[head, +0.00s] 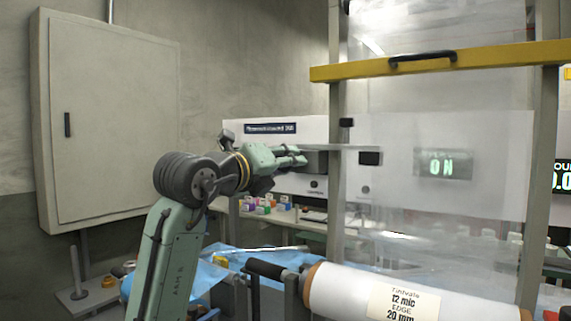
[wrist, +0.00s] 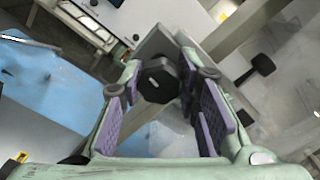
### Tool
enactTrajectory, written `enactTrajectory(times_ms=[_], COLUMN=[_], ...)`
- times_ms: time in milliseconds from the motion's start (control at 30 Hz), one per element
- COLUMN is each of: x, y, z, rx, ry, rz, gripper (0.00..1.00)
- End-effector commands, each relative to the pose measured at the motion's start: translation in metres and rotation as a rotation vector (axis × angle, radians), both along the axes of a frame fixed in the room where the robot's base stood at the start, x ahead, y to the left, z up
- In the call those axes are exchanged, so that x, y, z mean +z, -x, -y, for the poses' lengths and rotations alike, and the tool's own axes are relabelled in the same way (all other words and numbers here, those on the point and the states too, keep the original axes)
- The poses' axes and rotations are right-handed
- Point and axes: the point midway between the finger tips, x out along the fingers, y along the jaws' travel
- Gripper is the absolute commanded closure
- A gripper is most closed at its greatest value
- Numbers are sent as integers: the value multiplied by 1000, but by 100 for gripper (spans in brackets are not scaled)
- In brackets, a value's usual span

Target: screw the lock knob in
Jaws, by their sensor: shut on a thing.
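The lock knob (wrist: 160,80) is a black, many-sided knob with a small pale mark on its face. In the wrist view it sits between the tips of my gripper (wrist: 159,78), whose purple-padded fingers are shut on it from both sides. It is at the end of a grey bar or housing. How deep its thread sits is hidden. In the head view my gripper (head: 302,155) reaches right, to a grey block beside the upright frame, and the knob cannot be made out there.
A yellow bar (head: 440,61) with a black handle crosses the frame above. Clear film hangs in the frame, over a large labelled roll (head: 400,295). A second black knob or handle (wrist: 262,66) stands right of my fingers. A grey cabinet (head: 110,115) is at left.

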Motion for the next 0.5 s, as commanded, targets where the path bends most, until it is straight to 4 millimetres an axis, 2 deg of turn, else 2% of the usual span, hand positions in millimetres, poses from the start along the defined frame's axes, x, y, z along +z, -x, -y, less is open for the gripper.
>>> enactTrajectory(times_ms=[200,500], x=[-2,-2], y=[0,0], z=[-1,0], rx=[-1,-1], ry=[-142,-264], rz=[88,170], gripper=[98,98])
